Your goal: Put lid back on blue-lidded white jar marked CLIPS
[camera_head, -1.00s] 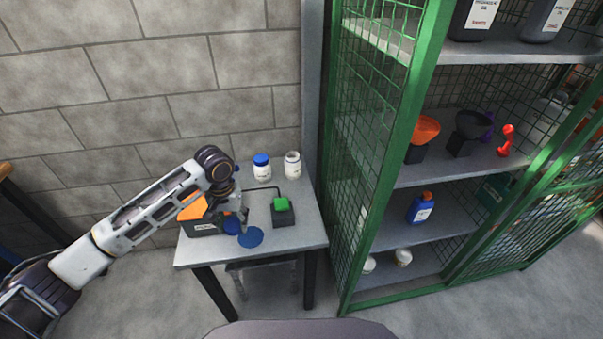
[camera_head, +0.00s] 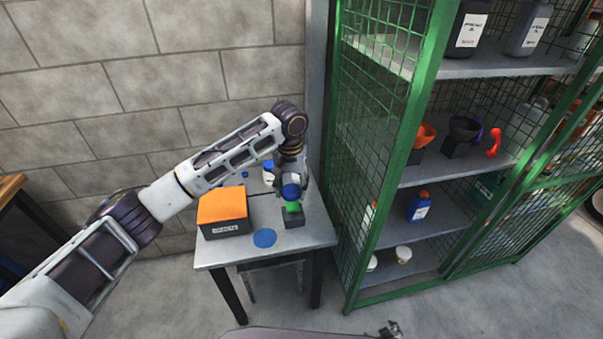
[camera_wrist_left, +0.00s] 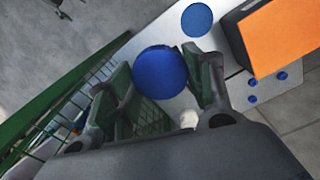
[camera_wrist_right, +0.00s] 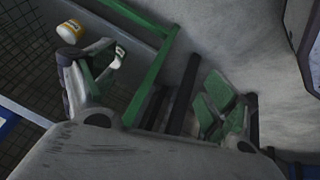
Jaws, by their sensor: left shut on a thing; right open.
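My left gripper (camera_head: 289,182) is shut on a round blue lid (camera_head: 291,191) and holds it over the right part of the small grey table (camera_head: 215,254). The lid (camera_wrist_left: 160,72) also shows between the fingers in the left wrist view. A small white shape (camera_wrist_left: 188,119) shows beyond the fingers there; I cannot tell if it is a jar. A white jar with a blue lid on (camera_head: 268,174) stands at the table's back, partly covered by my gripper. The open white jar is hidden behind my left arm. My right gripper (camera_wrist_right: 165,88) is open and empty.
An orange-topped dark box (camera_head: 222,209) stands on the table's left. A flat blue disc (camera_head: 264,238) lies near the front edge. A green mesh cage (camera_head: 400,150) stands close on the right.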

